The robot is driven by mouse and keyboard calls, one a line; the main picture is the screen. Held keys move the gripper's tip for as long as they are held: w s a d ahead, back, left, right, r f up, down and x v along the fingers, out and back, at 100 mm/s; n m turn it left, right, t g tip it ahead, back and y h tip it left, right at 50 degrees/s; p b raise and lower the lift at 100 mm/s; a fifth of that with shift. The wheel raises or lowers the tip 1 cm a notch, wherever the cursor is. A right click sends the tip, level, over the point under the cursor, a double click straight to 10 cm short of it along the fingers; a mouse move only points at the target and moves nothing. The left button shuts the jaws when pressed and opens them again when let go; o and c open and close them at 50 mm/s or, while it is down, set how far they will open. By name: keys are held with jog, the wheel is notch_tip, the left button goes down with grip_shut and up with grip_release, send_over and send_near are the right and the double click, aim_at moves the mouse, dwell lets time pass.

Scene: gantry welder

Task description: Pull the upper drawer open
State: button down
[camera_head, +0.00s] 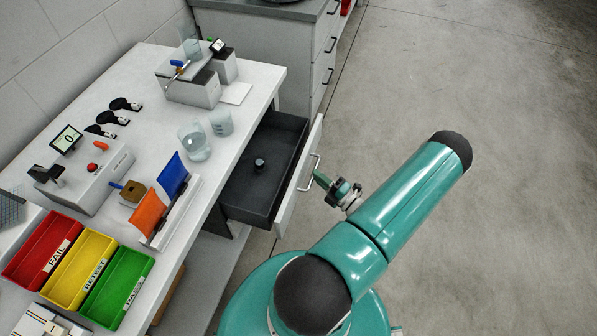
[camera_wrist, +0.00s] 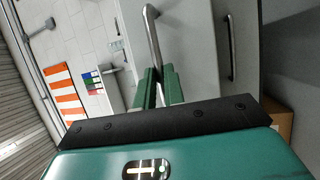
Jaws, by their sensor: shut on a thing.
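The upper drawer (camera_head: 262,200) is pulled well out from under the white bench. It has a dark inside and a light front panel (camera_head: 300,185). A small black round part (camera_head: 259,164) stands in it. The metal drawer handle (camera_head: 310,172) is on the front panel. My gripper (camera_head: 317,177) reaches the handle from the right. In the wrist view, the green fingers of my gripper (camera_wrist: 156,88) are closed around the handle bar (camera_wrist: 152,38). The fingertips' exact contact is partly hidden.
The white bench (camera_head: 140,66) holds beakers (camera_head: 195,140), a scale and red, yellow and green trays (camera_head: 70,260). A grey cabinet with handles (camera_head: 300,50) stands behind. The floor (camera_head: 470,90) on the right is clear.

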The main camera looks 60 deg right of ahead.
jog(key=s+d, duration=0.1)
jog(key=s, duration=0.5)
jog(key=shift+d, duration=0.4)
jog(key=c, duration=1.5)
grip_release()
jog(key=v, duration=1.4)
